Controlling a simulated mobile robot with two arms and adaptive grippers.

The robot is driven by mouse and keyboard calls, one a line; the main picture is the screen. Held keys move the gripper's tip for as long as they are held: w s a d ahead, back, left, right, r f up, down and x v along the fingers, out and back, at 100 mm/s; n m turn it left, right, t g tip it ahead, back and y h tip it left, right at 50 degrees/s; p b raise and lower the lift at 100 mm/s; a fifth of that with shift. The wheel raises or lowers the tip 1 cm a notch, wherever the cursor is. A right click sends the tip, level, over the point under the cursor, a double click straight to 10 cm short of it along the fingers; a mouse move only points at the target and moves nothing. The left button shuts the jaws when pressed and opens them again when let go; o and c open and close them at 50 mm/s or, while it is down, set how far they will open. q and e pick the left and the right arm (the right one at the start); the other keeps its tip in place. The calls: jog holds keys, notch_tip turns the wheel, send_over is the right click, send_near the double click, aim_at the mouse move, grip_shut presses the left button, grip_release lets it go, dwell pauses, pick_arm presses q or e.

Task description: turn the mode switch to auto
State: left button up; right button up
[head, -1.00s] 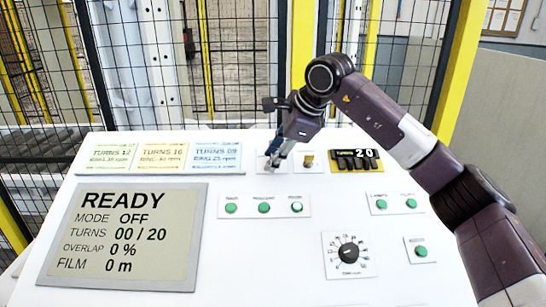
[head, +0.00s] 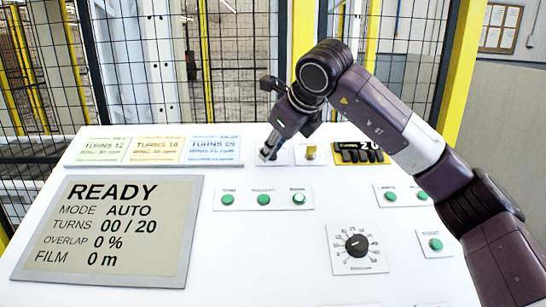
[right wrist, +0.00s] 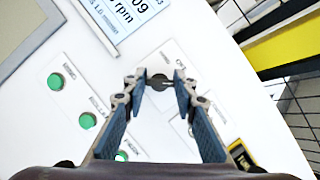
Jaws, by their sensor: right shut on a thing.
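The mode switch (right wrist: 159,83) is a small dark round knob on a white plate in the upper middle of the panel. My right gripper (right wrist: 160,86) is shut on it, with one blue-padded finger on each side. In the head view the right gripper (head: 268,154) reaches down to the panel from behind and hides most of the switch. The display screen (head: 112,230) reads READY, MODE AUTO, TURNS 00 / 20, overlap 0 % and film 0 m. My left gripper is in no view.
Green buttons (head: 263,199), a black dial (head: 357,245) and recipe cards (head: 155,150) are on the panel. A wire fence (head: 245,70) stands behind.

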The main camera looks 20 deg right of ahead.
jog(key=shift+m+b, duration=0.35)
jog(key=shift+m, duration=0.15)
jog(key=shift+r, duration=0.1)
jog(key=o, duration=1.1)
jog(key=v, duration=1.2)
jog(key=shift+s+a, duration=0.15)
jog(key=shift+s, duration=0.05)
jog(key=shift+f, duration=0.25)
